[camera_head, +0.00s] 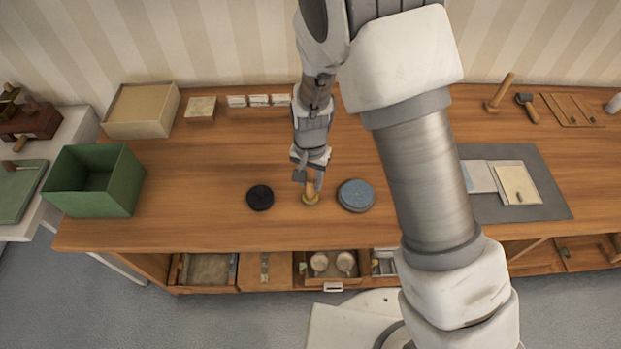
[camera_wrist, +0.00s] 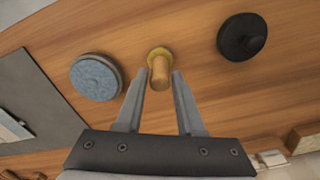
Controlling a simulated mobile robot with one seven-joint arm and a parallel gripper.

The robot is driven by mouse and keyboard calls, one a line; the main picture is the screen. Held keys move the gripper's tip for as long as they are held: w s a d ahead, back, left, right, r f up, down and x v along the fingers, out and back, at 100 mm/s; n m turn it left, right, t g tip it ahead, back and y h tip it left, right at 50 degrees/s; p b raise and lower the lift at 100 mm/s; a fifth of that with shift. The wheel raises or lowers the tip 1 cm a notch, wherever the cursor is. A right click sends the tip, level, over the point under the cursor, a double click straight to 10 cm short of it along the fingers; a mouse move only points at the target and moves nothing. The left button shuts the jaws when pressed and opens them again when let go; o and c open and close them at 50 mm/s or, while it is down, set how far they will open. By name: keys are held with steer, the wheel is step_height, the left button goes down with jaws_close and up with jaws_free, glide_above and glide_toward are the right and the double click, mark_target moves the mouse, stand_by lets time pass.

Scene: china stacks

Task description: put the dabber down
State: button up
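The dabber has a short wooden handle and a yellowish round base. It stands upright on the wooden bench in the head view (camera_head: 310,198), between a black disc (camera_head: 260,197) and a blue-grey round pad (camera_head: 355,195). My gripper (camera_head: 314,180) is right at it, above the bench. In the wrist view, my gripper (camera_wrist: 160,74) is open, with its two fingertips on either side of the dabber's handle (camera_wrist: 160,72). A gap shows between the handle and each finger. The black disc (camera_wrist: 242,37) and the blue-grey pad (camera_wrist: 96,77) also show there.
A green open box (camera_head: 95,180) stands at the bench's left end, with a tan box (camera_head: 141,110) behind it. A grey mat (camera_head: 545,190) with papers lies on the right. Open drawers with two cups (camera_head: 333,263) show below the front edge. Bare wood surrounds the dabber.

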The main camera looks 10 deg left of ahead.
steer(key=shift+o, duration=1.2)
steer(key=shift+r, duration=0.15)
steer(key=d+r, duration=0.3)
steer(key=r, duration=0.6)
steer(key=d+r, duration=0.2)
steer(key=r, duration=0.8)
steer(key=s+d+r+t, duration=0.2)
steer(key=s+d+r, duration=0.4)
steer(key=d, duration=0.3)
steer(key=s+d+r+n+t, duration=0.1)
steer(key=s+d+r+t, duration=0.2)
steer(key=s+d+r, duration=0.4)
steer(key=d, duration=0.2)
steer(key=shift+s+d+r+n+t, duration=0.15)
steer(key=shift+s+d+n+t, duration=0.15)
steer(key=shift+s, duration=0.1)
